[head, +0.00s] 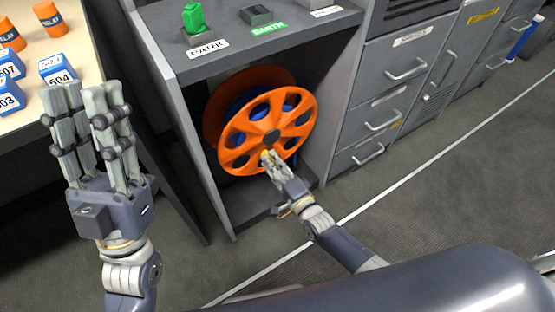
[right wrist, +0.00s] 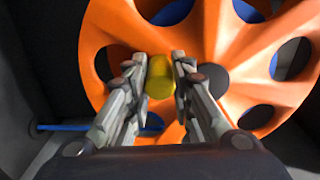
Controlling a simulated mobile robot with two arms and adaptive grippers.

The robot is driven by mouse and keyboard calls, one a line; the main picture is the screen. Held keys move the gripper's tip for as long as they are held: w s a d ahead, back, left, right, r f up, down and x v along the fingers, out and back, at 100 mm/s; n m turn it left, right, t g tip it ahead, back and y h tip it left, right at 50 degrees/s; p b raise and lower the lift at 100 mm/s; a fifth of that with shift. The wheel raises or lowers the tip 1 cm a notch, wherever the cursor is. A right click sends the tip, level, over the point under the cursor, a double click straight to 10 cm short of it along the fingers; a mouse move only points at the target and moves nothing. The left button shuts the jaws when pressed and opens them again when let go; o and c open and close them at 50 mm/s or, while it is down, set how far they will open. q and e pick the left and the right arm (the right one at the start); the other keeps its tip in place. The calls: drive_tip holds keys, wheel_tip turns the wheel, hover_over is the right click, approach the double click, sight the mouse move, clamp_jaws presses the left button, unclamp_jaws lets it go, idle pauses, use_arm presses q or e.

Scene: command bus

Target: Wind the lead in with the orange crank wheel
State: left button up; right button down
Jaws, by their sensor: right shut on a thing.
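The orange crank wheel (head: 283,113) stands upright inside an open grey cabinet bay, with a dark hub at its middle. It fills much of the right wrist view (right wrist: 265,50). Blue lead shows behind it through the wheel's holes, and a blue length of lead (right wrist: 60,127) runs low at the left of the right wrist view. My right gripper (head: 268,157) is shut on the wheel's yellow handle (right wrist: 160,77), below and left of the hub. My left gripper (head: 88,95) is raised at the left, open and empty, away from the wheel.
Orange cylinders and blue-white numbered blocks (head: 58,68) stand on a table at the left. Drawers (head: 380,115) line the right of the bay. The floor in front is clear.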

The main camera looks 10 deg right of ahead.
sight(255, 152)
drive_tip(key=a+m, duration=0.1)
drive_tip(key=r+m, duration=0.1)
drive_tip(key=m, duration=0.1)
drive_tip(key=shift+s+a, duration=0.35)
drive_tip(key=shift+a, duration=0.05)
drive_tip(key=shift+s+a+r+m, duration=0.1)
drive_tip(key=shift+a+r+m, duration=0.25)
drive_tip(key=shift+m, duration=0.55)
drive_tip(key=shift+s+a+r+m, duration=0.15)
drive_tip(key=shift+r+m, duration=0.25)
drive_tip(key=shift+m, duration=0.5)
drive_tip(key=shift+w, duration=0.1)
drive_tip(key=c, duration=1.4)
unclamp_jaws()
drive_tip(key=shift+o, duration=0.2)
drive_tip(key=v, duration=1.2)
drive_tip(key=shift+r, duration=0.1)
